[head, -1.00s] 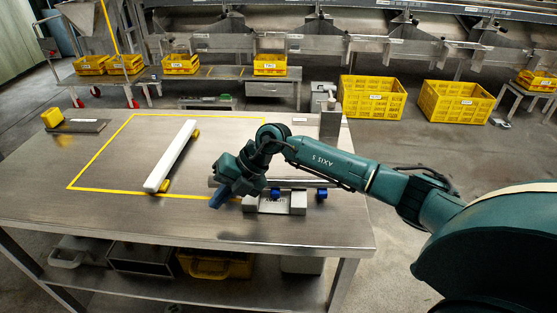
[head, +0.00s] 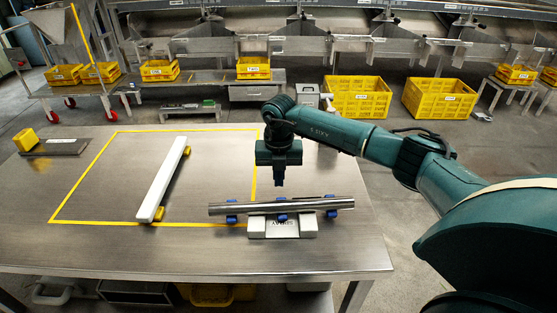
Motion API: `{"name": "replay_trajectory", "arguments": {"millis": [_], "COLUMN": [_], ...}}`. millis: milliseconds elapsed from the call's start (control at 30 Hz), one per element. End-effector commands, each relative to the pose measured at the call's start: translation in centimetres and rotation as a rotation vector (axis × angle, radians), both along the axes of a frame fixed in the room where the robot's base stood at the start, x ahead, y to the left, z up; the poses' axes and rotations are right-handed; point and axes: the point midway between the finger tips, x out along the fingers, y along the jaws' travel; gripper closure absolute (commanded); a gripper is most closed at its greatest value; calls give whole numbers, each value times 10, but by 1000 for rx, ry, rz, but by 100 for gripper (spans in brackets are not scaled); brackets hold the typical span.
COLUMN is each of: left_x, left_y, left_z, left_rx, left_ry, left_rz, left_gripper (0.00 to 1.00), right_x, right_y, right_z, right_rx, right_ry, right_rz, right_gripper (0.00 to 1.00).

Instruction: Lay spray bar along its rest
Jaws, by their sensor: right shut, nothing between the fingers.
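The spray bar is a steel tube (head: 335,203) with blue fittings along it. It lies level, left to right, across a pale grey rest (head: 258,228) near the table's front right, and both its ends overhang the rest. The rest has lettering on its front, too small to read surely. My left gripper is not in view.
A long white bar (head: 162,180) with yellow end pieces lies inside a yellow outline (head: 85,184) on the steel table (head: 330,260). A dark plate (head: 62,147) with a yellow block (head: 26,139) sits at the far left. Yellow crates (head: 358,98) stand behind.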

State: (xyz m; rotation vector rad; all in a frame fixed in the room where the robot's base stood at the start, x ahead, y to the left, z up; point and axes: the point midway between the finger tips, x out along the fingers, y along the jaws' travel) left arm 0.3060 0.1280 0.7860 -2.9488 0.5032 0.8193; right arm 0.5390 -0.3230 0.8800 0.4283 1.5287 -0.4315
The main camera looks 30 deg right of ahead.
Motion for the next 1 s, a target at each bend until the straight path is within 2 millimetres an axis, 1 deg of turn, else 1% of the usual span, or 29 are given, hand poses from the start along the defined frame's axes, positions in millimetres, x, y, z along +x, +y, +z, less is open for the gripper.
{"name": "replay_trajectory", "arguments": {"millis": [33, 67, 100, 200, 400, 567, 1000], "left_x": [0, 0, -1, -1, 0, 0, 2], "left_y": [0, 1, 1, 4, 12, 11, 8], "left_z": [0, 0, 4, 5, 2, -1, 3], "left_rx": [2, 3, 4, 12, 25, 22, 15], "left_ry": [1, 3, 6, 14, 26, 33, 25], "left_rz": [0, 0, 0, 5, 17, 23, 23], "left_gripper": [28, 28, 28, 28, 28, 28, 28], "right_x": [-1, -1, -6, -18, -32, -35, -34], "right_y": [1, 1, 4, 11, 20, 22, 22], "right_z": [-12, -17, -13, -12, -14, -14, -14], "right_rx": [1, 1, 1, 1, 1, 1, 2], "right_ry": [4, 4, -1, -1, -1, -1, -1], "right_rz": [0, 0, 4, 4, 2, 1, 1], "right_gripper": [100, 100, 100, 100, 100, 100, 100]}}
